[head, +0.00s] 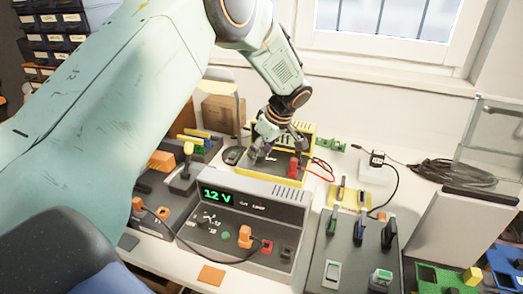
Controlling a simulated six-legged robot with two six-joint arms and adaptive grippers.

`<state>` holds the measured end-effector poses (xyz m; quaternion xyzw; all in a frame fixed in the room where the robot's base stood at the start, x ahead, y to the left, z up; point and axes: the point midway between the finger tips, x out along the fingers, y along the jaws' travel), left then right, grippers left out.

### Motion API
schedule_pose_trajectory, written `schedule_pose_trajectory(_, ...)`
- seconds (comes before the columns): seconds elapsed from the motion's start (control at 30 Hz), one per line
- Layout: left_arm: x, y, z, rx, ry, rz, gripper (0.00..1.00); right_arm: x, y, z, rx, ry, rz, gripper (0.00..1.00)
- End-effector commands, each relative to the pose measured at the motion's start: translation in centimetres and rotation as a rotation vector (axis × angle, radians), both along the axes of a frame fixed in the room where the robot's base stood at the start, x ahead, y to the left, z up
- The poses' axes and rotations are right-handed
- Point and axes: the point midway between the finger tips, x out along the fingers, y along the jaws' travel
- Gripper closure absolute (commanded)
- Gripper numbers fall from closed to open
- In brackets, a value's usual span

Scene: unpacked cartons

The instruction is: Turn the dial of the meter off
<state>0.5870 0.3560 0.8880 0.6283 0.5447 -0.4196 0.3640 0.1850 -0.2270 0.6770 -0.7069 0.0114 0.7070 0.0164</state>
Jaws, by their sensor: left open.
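The meter (306,180) is a yellow-edged box on the bench, behind the grey 12 V unit. Red and black leads are at its right side. My left gripper (270,150) is open, pointing down over the meter's face. It hides most of that face, so I cannot make out the dial or its setting. I cannot tell whether the fingers touch the meter. My right gripper is not in view.
The grey power supply (262,211) shows "12 V" and has an orange knob (245,236). A switch panel (345,262) stands to its right. A lamp (218,76) and a cardboard box (221,115) are behind. Cables (440,172) lie coiled at right.

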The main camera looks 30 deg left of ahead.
Motion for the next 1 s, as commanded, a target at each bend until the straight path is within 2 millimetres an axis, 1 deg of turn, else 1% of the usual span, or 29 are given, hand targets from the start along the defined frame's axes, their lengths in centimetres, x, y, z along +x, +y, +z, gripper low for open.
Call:
schedule_pose_trajectory(0.13,0.0,-0.2,0.5,0.0,-0.002,-0.001,0.47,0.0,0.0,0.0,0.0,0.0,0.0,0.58)
schedule_pose_trajectory(0.23,0.0,-0.7,1.7,0.0,-0.003,-0.001,0.47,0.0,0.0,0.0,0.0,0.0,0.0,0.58)
schedule_pose_trajectory(0.5,-0.3,-2.8,6.9,0.001,-0.003,-0.001,0.47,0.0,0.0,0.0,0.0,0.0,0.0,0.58)
schedule_pose_trajectory(0.7,-0.5,-4.0,9.8,0.002,-0.001,-0.001,0.47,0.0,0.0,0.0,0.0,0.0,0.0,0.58)
schedule_pose_trajectory(0.8,-0.6,-4.3,10.6,0.0,-0.002,-0.001,0.47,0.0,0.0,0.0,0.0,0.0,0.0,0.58)
schedule_pose_trajectory(1.0,-0.7,-4.5,11.1,0.0,0.001,0.0,0.47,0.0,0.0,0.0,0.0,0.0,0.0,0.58)
